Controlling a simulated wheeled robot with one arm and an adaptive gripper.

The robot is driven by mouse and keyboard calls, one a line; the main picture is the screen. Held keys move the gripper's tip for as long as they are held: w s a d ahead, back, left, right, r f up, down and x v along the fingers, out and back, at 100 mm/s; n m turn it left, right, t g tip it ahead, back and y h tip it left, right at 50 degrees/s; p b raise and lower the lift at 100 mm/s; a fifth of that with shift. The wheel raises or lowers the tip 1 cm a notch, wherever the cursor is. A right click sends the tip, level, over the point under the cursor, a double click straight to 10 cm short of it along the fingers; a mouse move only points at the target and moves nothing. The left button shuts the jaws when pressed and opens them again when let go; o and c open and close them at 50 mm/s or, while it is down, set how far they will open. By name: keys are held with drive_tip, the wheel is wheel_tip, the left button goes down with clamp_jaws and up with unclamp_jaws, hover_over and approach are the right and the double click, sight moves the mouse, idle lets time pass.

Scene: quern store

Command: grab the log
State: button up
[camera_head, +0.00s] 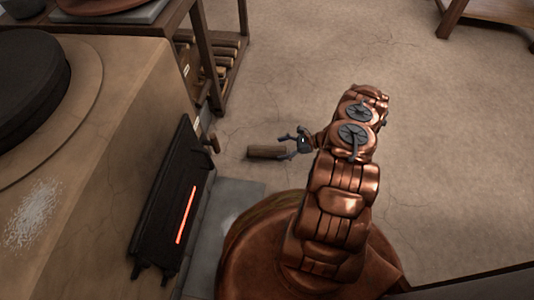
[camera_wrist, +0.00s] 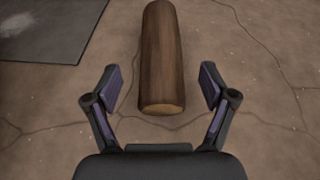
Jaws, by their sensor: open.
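The log (camera_head: 267,152) is a short brown piece of wood lying on the floor, left of my arm in the head view. In the wrist view the log (camera_wrist: 161,57) runs away from me, its pale cut end facing my gripper. My gripper (camera_wrist: 161,85) is open, with one finger on each side of the log's near end. Gaps show between both fingers and the wood, and nothing is held. In the head view my gripper (camera_head: 288,144) is at the log's right end.
A stove (camera_head: 170,205) with a dark door and a glowing red slot stands at the left. A grey slab (camera_head: 236,199) lies on the floor in front of it. A wooden rack (camera_head: 208,55) holding several logs stands at the upper left. The floor (camera_head: 300,60) beyond is clear.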

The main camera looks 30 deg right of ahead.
sight(276, 149)
drive_tip(key=b+x, duration=0.2)
drive_tip(key=x, duration=0.2)
drive_tip(key=shift+f+b, duration=0.1)
drive_tip(key=shift+b, duration=0.2)
drive_tip(key=shift+w+a, duration=0.25)
drive_tip(key=shift+a, duration=0.1)
drive_tip(key=shift+c, duration=0.2)
drive_tip(key=c, duration=1.4)
